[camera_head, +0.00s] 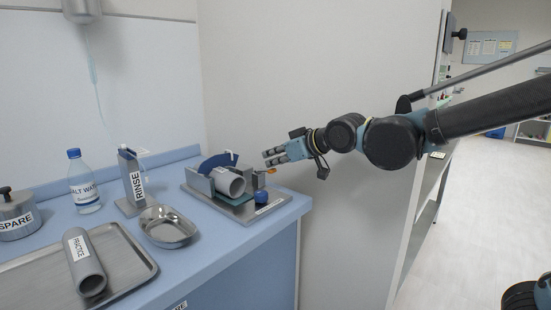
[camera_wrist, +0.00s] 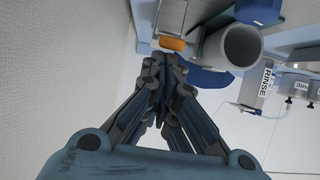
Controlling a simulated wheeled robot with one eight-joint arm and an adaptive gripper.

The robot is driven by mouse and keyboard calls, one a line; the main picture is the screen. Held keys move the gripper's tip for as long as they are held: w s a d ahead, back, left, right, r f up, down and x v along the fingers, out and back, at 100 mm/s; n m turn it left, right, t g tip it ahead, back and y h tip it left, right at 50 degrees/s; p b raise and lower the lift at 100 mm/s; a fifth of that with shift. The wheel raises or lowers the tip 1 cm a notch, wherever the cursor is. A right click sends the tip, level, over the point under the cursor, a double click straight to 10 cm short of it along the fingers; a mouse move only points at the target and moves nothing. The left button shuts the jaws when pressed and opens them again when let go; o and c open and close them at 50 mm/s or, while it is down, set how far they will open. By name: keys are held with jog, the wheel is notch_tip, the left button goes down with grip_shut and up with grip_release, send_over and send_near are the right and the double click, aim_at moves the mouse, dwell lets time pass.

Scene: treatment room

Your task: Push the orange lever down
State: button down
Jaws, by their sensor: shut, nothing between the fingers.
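The orange lever (camera_head: 270,171) sticks out at the right side of a metal device (camera_head: 246,212) on the blue counter. In the wrist view the orange lever (camera_wrist: 172,44) shows just beyond my fingertips. My gripper (camera_head: 268,157) is shut and empty, beside the device and close to the lever. In the wrist view my gripper (camera_wrist: 165,62) has its fingers together near the lever; I cannot tell whether they touch it. A grey tube (camera_head: 229,182) lies in the device, next to a blue disc (camera_head: 217,161) and a blue knob (camera_head: 261,197).
A RINSE stand (camera_head: 132,180), a metal dish (camera_head: 168,227) and a bottle (camera_head: 83,184) stand left of the device. A tray (camera_head: 132,262) holds a PRACTICE tube (camera_head: 84,262). A SPARE pot (camera_head: 15,215) stands far left. A pale wall (camera_head: 330,230) rises behind my arm.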

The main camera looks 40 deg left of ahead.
jog(key=shift+w+a+r, duration=0.1)
jog(key=shift+r, duration=0.4)
notch_tip(320, 180, up, 3)
jog(key=shift+a+r, duration=0.1)
jog(key=w+v, duration=0.1)
jog(key=v, duration=0.8)
jog(key=shift+s+r, duration=0.3)
jog(key=shift+s, duration=0.15)
